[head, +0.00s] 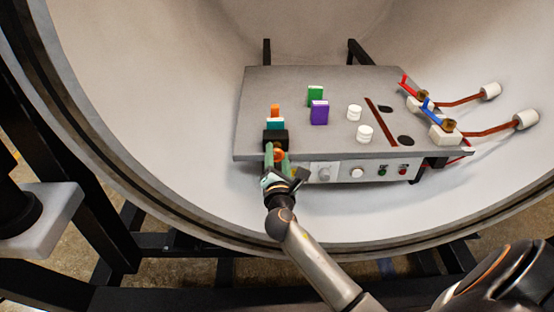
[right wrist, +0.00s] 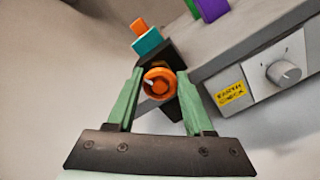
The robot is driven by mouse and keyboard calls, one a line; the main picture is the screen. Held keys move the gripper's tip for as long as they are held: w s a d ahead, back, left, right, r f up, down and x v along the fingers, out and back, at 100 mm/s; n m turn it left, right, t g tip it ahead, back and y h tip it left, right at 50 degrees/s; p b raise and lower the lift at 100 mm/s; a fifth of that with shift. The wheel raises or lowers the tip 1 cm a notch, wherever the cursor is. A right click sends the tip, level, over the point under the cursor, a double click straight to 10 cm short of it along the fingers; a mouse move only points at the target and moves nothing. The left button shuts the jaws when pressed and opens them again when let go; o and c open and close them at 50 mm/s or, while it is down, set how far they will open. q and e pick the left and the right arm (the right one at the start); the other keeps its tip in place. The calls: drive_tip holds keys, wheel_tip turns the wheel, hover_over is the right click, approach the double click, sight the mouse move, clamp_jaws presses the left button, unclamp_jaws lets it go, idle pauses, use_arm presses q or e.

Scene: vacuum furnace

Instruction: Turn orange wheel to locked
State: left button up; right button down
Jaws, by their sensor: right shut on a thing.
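The orange wheel (right wrist: 160,84) is a small round knob with a pale pointer mark. It sits on the front of a black block (head: 276,137) at the left front corner of the grey panel box, and its orange also shows in the head view (head: 280,155). The green fingers of my right gripper (head: 276,156) stand on either side of the wheel, shut on it. The right wrist view shows the gripper's (right wrist: 159,90) dark palm below the wheel. Any lock marking is not readable. My left gripper is not in view.
The grey box (head: 330,80) stands inside a round white chamber (head: 200,130). Teal (head: 275,124), orange, purple (head: 319,112) and green (head: 315,95) blocks and white cylinders stand on top. Its front has a knob beside a yellow earth check label (right wrist: 231,98). Red and blue levers are at right.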

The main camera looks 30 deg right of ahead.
drive_tip(key=shift+f+m+b, duration=0.15)
drive_tip(key=shift+m+b, duration=0.15)
drive_tip(key=shift+m, duration=0.6)
drive_tip(key=shift+m+b, duration=0.35)
drive_tip(key=shift+m, duration=0.85)
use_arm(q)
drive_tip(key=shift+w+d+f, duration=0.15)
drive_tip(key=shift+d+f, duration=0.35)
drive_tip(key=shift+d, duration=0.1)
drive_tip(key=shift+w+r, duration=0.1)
use_arm(e)
drive_tip(key=c, duration=0.6)
unclamp_jaws()
drive_tip(key=shift+c, duration=0.2)
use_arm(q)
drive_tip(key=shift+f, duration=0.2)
use_arm(e)
drive_tip(key=o, duration=0.4)
drive_tip(key=shift+c, duration=0.2)
